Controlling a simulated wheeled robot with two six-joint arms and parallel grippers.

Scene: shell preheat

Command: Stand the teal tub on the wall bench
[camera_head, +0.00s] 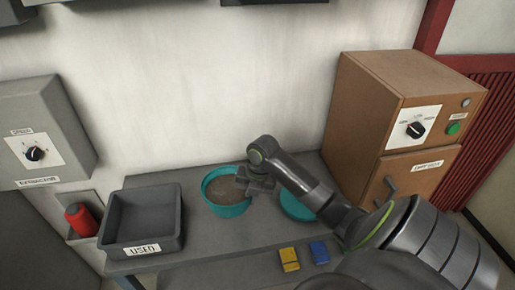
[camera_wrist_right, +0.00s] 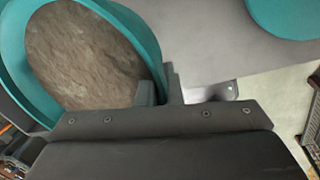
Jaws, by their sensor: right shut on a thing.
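The teal tub (camera_head: 226,209), round and open with brown-grey material inside, is at the wall bench (camera_head: 194,245), between the used bin and a teal round lid (camera_head: 297,206). My right gripper (camera_head: 245,184) is shut on the tub's right rim. In the right wrist view the tub (camera_wrist_right: 151,38) fills the upper left, and its wall runs between the fingers of my right gripper (camera_wrist_right: 162,88). I cannot tell whether the tub's base touches the bench. The lid also shows in the wrist view (camera_wrist_right: 288,14). My left gripper is not in view.
A dark bin marked USED (camera_head: 142,233) stands at the bench's left. A brown oven cabinet (camera_head: 370,95) stands at the right. A yellow block (camera_head: 289,259) and a blue block (camera_head: 320,252) lie near the front. A red canister (camera_head: 81,220) and an extractor box (camera_head: 45,130) are at the left.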

